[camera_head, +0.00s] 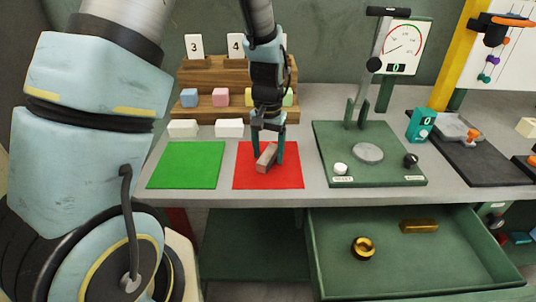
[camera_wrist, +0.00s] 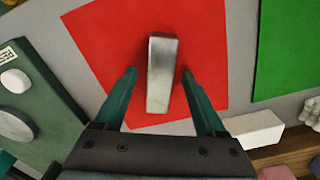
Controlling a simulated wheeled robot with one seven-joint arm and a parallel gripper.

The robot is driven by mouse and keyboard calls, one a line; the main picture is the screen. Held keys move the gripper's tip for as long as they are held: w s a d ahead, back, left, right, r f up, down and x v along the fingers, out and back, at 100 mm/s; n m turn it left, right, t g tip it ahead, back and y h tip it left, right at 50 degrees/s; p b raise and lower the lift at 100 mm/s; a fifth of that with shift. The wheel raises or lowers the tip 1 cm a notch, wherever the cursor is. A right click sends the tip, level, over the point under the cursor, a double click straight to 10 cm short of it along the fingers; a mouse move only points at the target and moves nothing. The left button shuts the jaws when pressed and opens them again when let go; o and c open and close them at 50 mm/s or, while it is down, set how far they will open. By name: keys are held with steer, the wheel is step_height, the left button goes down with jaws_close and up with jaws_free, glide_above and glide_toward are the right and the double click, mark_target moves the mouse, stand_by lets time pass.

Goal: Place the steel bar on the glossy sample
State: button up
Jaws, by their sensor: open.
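The steel bar (camera_head: 266,157) is a grey metal block lying on the red mat (camera_head: 292,179). It also shows in the wrist view (camera_wrist: 161,75), lengthwise between the fingers. My gripper (camera_head: 268,161) is open and low over the red mat, with one finger on each side of the bar. In the wrist view a gap shows between the bar and each finger. I cannot tell which thing is the glossy sample. Small coloured blocks, among them a blue one (camera_head: 189,97) and a pink one (camera_head: 221,97), stand on the wooden rack (camera_head: 205,78).
A green mat (camera_head: 187,165) lies left of the red one. Two white blocks, one at the left (camera_head: 183,128), lie before the rack. A green press with a dial (camera_head: 403,47) stands to the right. Below, an open drawer (camera_head: 340,285) holds a gold ring (camera_head: 363,248) and gold bar (camera_head: 419,227).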

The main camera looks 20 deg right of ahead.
steer(key=shift+f, duration=0.1)
jaws_close()
stand_by(0.6)
stand_by(0.8)
